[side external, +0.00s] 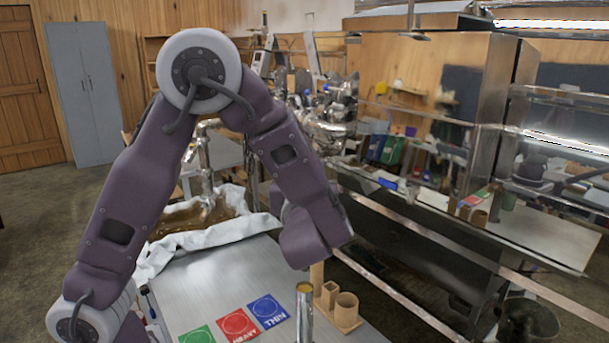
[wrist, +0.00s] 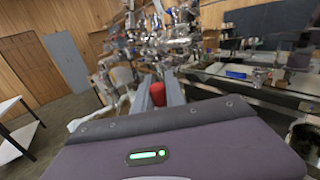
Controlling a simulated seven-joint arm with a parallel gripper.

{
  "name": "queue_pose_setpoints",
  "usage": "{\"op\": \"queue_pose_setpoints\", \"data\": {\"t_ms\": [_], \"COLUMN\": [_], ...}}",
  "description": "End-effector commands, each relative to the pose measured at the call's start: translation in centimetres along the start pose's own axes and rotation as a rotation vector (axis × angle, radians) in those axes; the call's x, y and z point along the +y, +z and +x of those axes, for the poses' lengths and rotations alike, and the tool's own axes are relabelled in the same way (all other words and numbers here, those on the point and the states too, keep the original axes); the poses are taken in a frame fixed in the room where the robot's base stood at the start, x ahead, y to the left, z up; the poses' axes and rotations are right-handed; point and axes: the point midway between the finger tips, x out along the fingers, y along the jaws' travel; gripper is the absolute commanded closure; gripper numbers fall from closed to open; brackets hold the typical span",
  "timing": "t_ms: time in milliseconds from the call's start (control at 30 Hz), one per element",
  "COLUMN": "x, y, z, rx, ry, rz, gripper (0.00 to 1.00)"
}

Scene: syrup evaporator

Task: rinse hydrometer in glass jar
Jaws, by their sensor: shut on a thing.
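My gripper (wrist: 158,98) is shut on a small red thing (wrist: 157,93) in the wrist view. Only its red end shows between the two grey fingers, so I cannot tell whether it is the hydrometer. In the side view my arm hides the fingers and what they hold. A slim shiny metal cylinder (side external: 305,314) with an amber top stands upright at the table's front, below and apart from my arm's end. I cannot make out a glass jar for certain in either view.
A wooden holder (side external: 345,312) with round cups stands right of the cylinder. Green (side external: 197,336), red (side external: 237,325) and blue (side external: 268,311) cards lie flat on the grey table (side external: 200,287). White cloth (side external: 165,250) lies at its back left. A metal evaporator (side external: 475,110) stands right.

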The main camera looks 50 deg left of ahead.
Motion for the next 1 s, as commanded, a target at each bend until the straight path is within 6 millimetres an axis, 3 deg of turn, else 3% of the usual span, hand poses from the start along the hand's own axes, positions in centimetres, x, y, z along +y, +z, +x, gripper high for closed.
{"op": "queue_pose_setpoints", "data": {"t_ms": [133,233,400,500,667,1000], "x": [1.9,5.0,10.6,12.9,14.4,14.4], "y": [-1.4,-3.2,-5.7,-6.5,-6.9,-9.6], "z": [-0.6,-2.0,-6.2,-8.8,-10.9,-11.0], "rx": [-0.001,-0.003,-0.007,-0.007,-0.007,-0.006], "ry": [0.093,0.245,0.548,0.691,0.795,0.799], "rz": [0.006,0.009,0.011,0.009,0.008,0.009], "gripper": [1.0,1.0,1.0,1.0,1.0,1.0]}}
